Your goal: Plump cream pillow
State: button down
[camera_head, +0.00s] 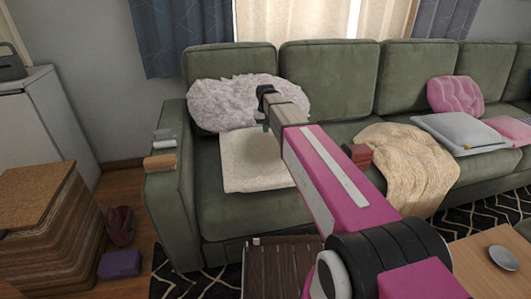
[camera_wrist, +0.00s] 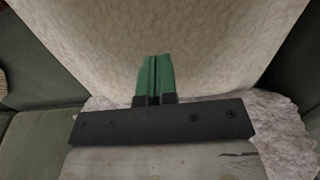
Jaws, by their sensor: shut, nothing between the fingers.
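The cream pillow (camera_head: 245,170) is a pale, square cushion lying on the sofa's left seat. In the wrist view the cream pillow (camera_wrist: 90,45) fills most of the upper picture. My gripper (camera_head: 266,128) points down above the pillow's back part, and my arm hides the pillow's right side. In the wrist view my gripper's green fingers (camera_wrist: 156,68) are together with nothing between them, over the pillow. I cannot tell whether the tips touch it.
A fluffy whitish pillow (camera_head: 225,103) leans on the green sofa's (camera_head: 330,75) backrest behind. A cream throw (camera_head: 408,165) and small red books (camera_head: 358,155) lie to the right. Small items (camera_head: 160,161) sit on the left armrest. A wooden table (camera_head: 480,255) stands at front right.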

jog(key=shift+f, duration=1.35)
dwell(0.6)
jog(key=shift+r, duration=1.25)
jog(key=shift+f, duration=1.05)
jog(key=shift+r, duration=1)
notch_tip(320, 180, up, 6)
dwell(0.6)
